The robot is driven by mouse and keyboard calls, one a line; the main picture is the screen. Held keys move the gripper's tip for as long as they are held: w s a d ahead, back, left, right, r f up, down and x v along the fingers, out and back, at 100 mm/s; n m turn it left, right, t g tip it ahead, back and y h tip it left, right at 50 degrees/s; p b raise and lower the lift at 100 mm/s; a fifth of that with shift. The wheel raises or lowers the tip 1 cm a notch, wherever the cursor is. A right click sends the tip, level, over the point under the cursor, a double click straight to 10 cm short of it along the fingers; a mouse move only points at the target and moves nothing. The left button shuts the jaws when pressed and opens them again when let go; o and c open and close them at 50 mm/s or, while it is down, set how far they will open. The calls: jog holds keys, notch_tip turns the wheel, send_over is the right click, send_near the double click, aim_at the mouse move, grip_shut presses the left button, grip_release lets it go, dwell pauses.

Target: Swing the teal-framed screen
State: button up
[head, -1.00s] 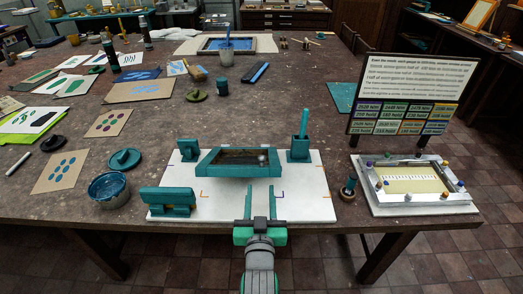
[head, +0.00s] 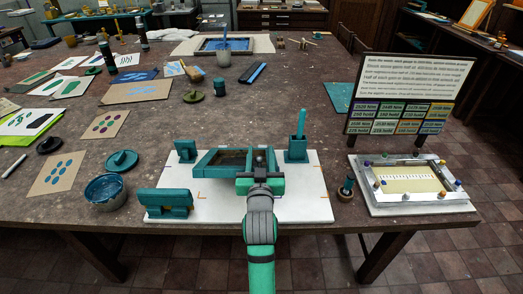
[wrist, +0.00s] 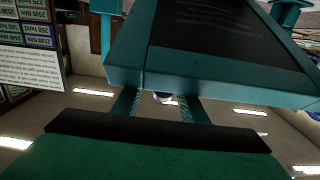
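The teal-framed screen (head: 204,162) with its dark mesh sits over the white board (head: 300,205), between a teal block at left and a teal holder at right. In the wrist view, which looks upside down, its near edge (wrist: 220,78) spans the upper part. My gripper (wrist: 160,105) is at that edge, its two fingers apart. Their tips are partly hidden behind the frame. A small pale knob (wrist: 165,97) shows between the fingers; I cannot tell whether they touch it. In the head view my gripper (head: 259,163) covers the frame's right front part.
A low teal block (head: 165,203) stands at the board's front left and a teal holder with an upright stick (head: 298,150) at its back right. A small cup (head: 346,188) and a white-framed tray (head: 415,182) lie to the right, beneath a sign (head: 413,85).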

jog(key=shift+w+a, duration=0.3)
jog(key=shift+w, duration=0.6)
jog(key=shift+d, duration=0.1)
